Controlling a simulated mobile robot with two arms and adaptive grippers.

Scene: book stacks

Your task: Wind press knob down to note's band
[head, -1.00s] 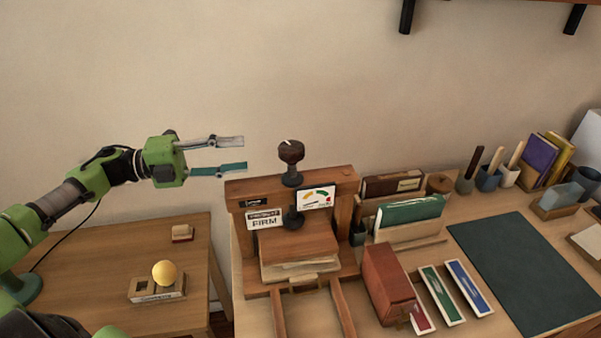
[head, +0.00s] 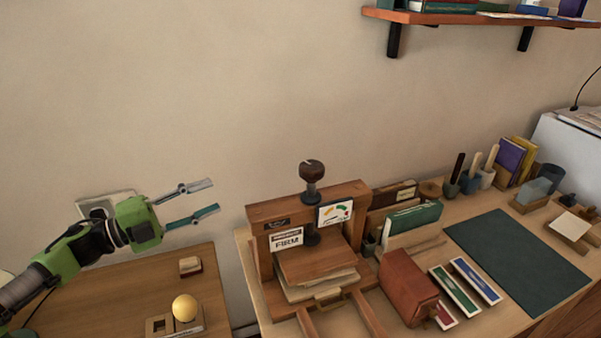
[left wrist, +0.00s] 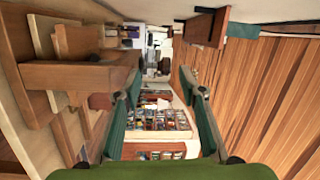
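The wooden book press (head: 258,213) stands on the desk with a dark round knob (head: 312,169) on top of its screw. The knob has a pale mark on its upper face. A note reading "FIRM" (head: 287,239) is on the front of the crossbeam. Beside it is a white dial card (head: 335,213) with coloured bands; its needle is too small to read. A brown board and papers (head: 318,268) lie under the screw. My left gripper (head: 214,196) is open and empty, left of the knob and apart from it. It also shows open in the left wrist view (left wrist: 158,88).
A side table (head: 110,295) at lower left holds a yellow ball (head: 185,307) on a block. Right of the press are a green book (head: 412,218), a red-brown block (head: 408,285) and a dark mat (head: 520,262). A wall shelf (head: 450,18) hangs above.

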